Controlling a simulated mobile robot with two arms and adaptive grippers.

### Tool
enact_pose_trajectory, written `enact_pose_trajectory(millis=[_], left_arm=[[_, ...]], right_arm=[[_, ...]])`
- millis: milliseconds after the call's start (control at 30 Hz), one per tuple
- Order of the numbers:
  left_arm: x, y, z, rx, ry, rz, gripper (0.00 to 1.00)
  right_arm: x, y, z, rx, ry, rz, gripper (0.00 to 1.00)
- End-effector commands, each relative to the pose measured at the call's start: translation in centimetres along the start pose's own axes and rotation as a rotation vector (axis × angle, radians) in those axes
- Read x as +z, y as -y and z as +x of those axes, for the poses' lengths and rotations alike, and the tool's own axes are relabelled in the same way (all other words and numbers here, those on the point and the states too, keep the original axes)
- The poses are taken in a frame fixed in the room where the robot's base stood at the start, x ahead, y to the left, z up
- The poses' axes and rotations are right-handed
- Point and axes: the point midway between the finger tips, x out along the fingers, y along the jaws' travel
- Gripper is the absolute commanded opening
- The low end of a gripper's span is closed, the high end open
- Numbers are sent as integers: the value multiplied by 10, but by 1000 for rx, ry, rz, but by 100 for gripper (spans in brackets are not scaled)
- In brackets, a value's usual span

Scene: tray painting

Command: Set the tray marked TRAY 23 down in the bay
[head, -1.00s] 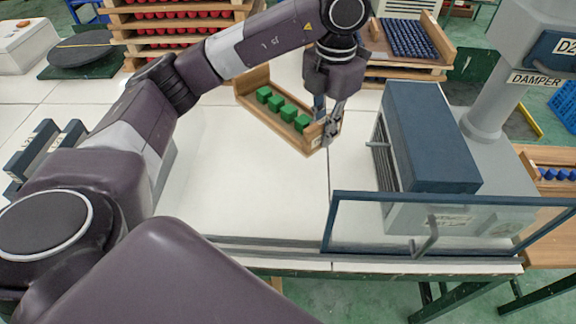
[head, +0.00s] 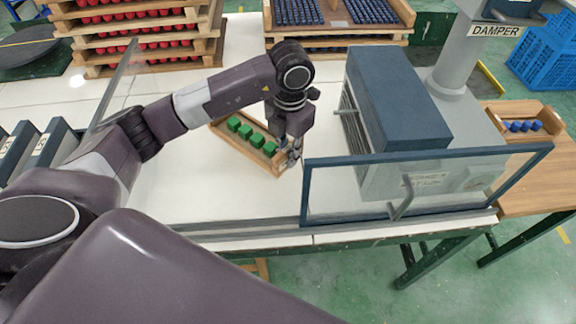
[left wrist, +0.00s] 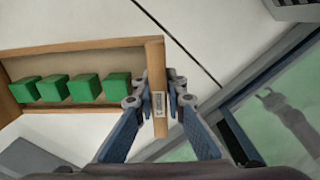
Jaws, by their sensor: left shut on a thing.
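A long wooden tray (head: 240,149) holds a row of several green cubes (head: 251,135). My left gripper (head: 291,156) is shut on the tray's end wall, at the end nearer the blue-grey booth. In the left wrist view the end wall (left wrist: 155,70) sits between the two fingers (left wrist: 155,92). A small white label (left wrist: 159,103) is on that wall; its text is too small to read. The tray is over the white table top; I cannot tell how high. The bay is not clearly identifiable. My right gripper is not in view.
The booth (head: 400,100) stands right of the tray, with a blue-framed glass panel (head: 425,185) in front. A post with a DAMPER sign (head: 495,30) is behind it. Stacked trays of red pieces (head: 140,35) stand at the back. White table top (head: 190,200) is clear in front.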

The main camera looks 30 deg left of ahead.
Motion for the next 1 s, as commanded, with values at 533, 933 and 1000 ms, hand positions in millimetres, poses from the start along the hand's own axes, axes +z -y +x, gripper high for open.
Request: enact_pose_trajectory(millis=[533,933,1000], left_arm=[[1,1,56,1,1,1,0],[1,1,59,0,2,0,19],[1,1,59,0,2,0,27]], right_arm=[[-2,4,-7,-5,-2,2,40],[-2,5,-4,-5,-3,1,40],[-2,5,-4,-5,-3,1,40]])
